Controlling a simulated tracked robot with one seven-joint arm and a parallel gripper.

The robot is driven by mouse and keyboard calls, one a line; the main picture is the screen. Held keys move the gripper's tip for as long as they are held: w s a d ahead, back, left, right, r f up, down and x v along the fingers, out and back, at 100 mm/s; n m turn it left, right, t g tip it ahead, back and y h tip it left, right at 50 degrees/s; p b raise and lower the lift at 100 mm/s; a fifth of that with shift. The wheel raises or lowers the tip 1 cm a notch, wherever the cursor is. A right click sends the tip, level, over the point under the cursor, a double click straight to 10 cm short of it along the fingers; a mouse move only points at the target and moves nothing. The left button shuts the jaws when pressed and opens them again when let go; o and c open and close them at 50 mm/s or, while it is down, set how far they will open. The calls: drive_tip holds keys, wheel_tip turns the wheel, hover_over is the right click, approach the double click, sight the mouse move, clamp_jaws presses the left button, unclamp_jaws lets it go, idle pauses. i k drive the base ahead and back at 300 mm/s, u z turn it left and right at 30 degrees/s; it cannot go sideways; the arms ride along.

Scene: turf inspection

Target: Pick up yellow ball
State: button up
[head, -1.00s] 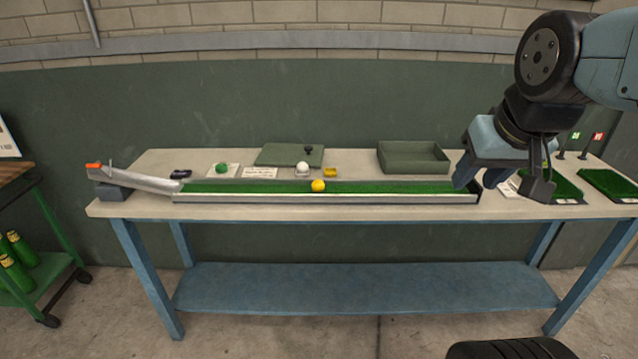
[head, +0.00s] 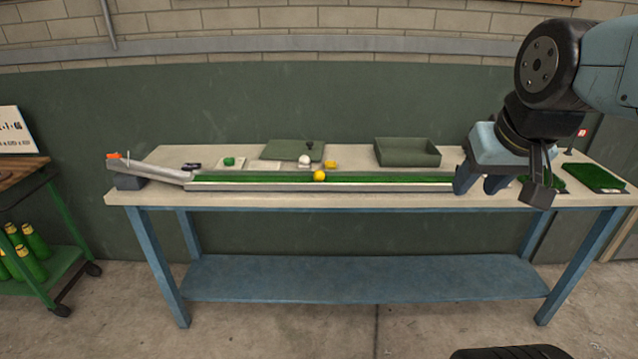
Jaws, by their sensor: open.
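The yellow ball (head: 320,175) rests on the green turf strip (head: 400,178) in a long, low metal-edged track on the table, near the middle of the strip. My gripper (head: 478,187) hangs at the right end of the track, well to the right of the ball and apart from it. Its jaws are open and nothing shows between them. It hides the right end of the track.
A cart (head: 45,275) with green bottles stands left.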

sight(318, 175)
drive_tip(key=u, duration=0.4)
drive_tip(key=k, duration=0.1)
drive_tip(key=z, duration=0.9)
drive_tip(key=i, duration=1.5)
drive_tip(key=u, duration=0.55)
drive_tip(key=k, duration=0.8)
drive_tip(key=u, duration=0.15)
drive_tip(key=i, duration=0.8)
drive_tip(key=z, duration=0.05)
